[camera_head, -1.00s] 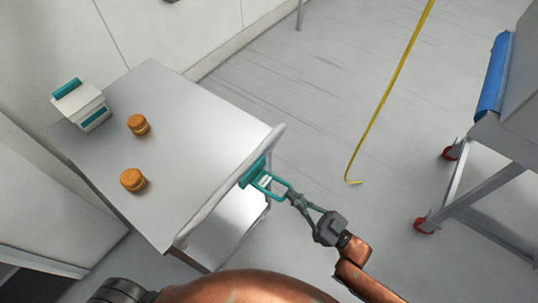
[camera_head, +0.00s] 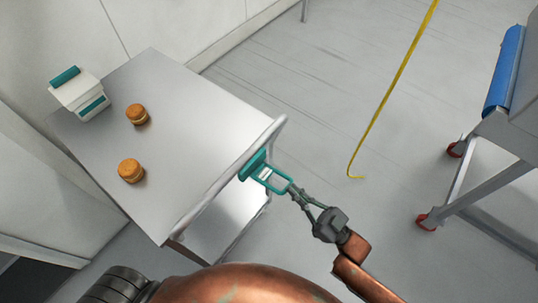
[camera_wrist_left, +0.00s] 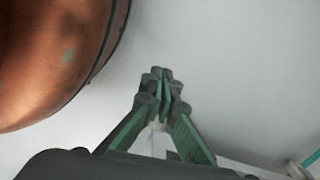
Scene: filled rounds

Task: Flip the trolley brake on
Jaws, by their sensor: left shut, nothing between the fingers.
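The trolley (camera_head: 200,100) has a grey metal top and a pale push bar (camera_head: 222,184) along its right side. A teal brake lever (camera_head: 275,183), a loop on a teal plate, sits at the push bar and sticks out to the right. My right gripper (camera_head: 294,191) is at the loop's outer right end, its fingertips touching or very close to it. I cannot tell whether the fingers hold the loop. My left gripper (camera_wrist_left: 162,80) is shut and empty in the left wrist view, over plain pale floor. It is not visible in the head view.
Two orange-brown round containers (camera_head: 137,114) (camera_head: 131,171) and a white and teal box (camera_head: 79,93) stand on the trolley top. Another cart with red casters (camera_head: 427,221) and a blue roll (camera_head: 499,75) is at the right. Yellow floor tape (camera_head: 390,90) crosses the clear floor between.

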